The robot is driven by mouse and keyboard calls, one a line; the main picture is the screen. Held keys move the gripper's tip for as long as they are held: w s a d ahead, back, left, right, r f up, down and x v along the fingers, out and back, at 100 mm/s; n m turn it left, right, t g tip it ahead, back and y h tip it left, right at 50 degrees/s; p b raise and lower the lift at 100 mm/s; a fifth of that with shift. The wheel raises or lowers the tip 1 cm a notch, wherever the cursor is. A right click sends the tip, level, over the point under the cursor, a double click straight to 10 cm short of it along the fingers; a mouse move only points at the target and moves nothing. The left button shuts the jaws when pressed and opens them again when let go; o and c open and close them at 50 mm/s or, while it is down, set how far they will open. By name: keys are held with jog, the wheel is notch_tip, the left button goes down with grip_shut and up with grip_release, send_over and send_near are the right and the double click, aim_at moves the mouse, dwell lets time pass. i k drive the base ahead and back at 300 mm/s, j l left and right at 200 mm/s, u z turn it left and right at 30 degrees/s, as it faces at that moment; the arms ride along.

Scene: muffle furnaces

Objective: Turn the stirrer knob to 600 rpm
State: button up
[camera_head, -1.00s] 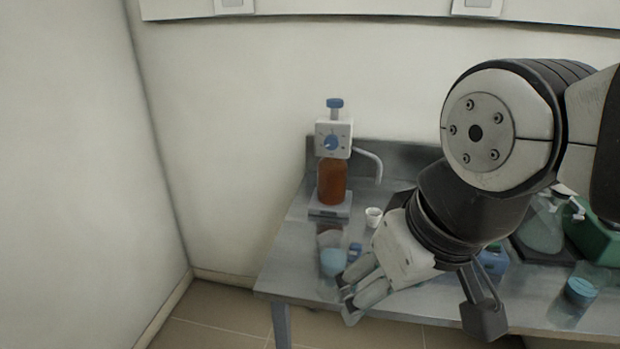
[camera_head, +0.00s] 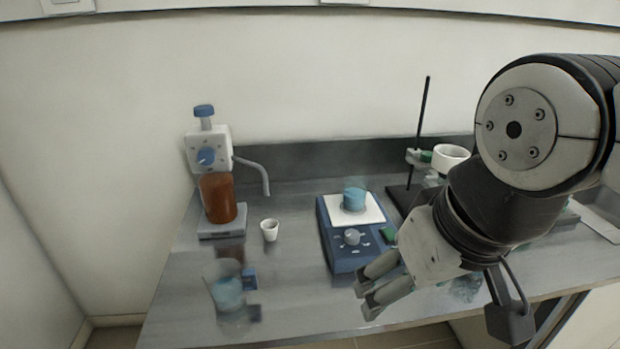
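The stirrer (camera_head: 343,258) is a blue box with a white top plate, standing on the bench in the middle of the view. Its round pale grey knob (camera_head: 352,237) is on the sloped front panel. The marks around the knob are too small to read. A small beaker of blue liquid (camera_head: 354,199) stands on the plate. My gripper (camera_head: 365,297) is in front of the stirrer's lower right corner in the picture, apart from the knob. Its two fingers point left and down, and their opening is hard to judge from this angle.
A bottle-top dispenser (camera_head: 209,155) on an amber bottle (camera_head: 218,198) stands at the left. A white cup (camera_head: 269,230) and a beaker (camera_head: 226,287) are on the bench (camera_head: 290,300). A stand with a black rod (camera_head: 422,125) is behind my arm.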

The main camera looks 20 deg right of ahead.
aim_at(351, 235)
jog(key=z, duration=0.3)
jog(key=i+j+z, duration=0.1)
jog(key=i+z, duration=0.15)
jog(key=i+j+z, duration=0.1)
jog(key=i+z, duration=0.15)
